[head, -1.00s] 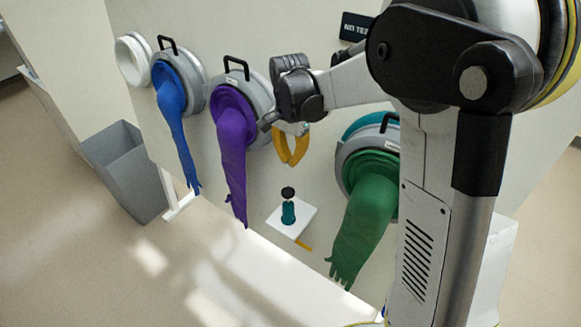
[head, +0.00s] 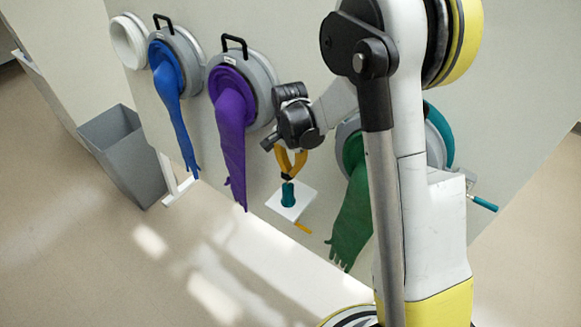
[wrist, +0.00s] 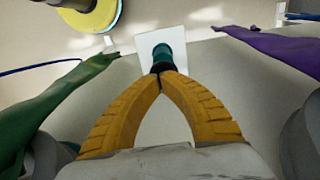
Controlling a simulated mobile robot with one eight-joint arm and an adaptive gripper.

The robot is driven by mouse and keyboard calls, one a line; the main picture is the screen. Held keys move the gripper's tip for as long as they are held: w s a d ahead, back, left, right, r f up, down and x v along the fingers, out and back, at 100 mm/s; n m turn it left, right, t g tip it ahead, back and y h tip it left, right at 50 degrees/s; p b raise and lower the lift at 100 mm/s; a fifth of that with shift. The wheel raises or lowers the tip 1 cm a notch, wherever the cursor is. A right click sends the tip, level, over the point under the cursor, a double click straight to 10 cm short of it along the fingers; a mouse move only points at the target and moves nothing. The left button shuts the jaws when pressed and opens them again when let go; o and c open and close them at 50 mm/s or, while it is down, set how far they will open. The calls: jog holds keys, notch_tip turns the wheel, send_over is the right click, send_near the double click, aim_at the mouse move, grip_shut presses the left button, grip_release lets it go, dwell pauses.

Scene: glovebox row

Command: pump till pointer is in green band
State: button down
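The pump is a small teal cylinder (head: 288,196) with a black knob on top, on a white shelf plate (head: 274,203) fixed to the wall panel. In the wrist view the teal body (wrist: 161,52) shows beyond the black knob (wrist: 165,67). My gripper (head: 288,177) has yellow fingers whose tips meet in a V. The tips are at the knob, apparently touching it from above; they partly cover it, and nothing shows clasped between them. The tips also meet in the wrist view (wrist: 159,76). No gauge, pointer or green band can be made out.
Blue (head: 178,110), purple (head: 232,140) and green (head: 352,220) gloves hang from round ports on either side of the shelf. A grey bin (head: 128,158) stands at left. The floor in front is clear.

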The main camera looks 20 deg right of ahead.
aim_at(290, 186)
notch_tip(290, 186, down, 5)
jog(key=b, duration=0.4)
jog(key=shift+r, duration=0.2)
notch_tip(290, 186, up, 14)
jog(key=p, duration=0.3)
jog(key=shift+p, duration=0.35)
dwell(1.2)
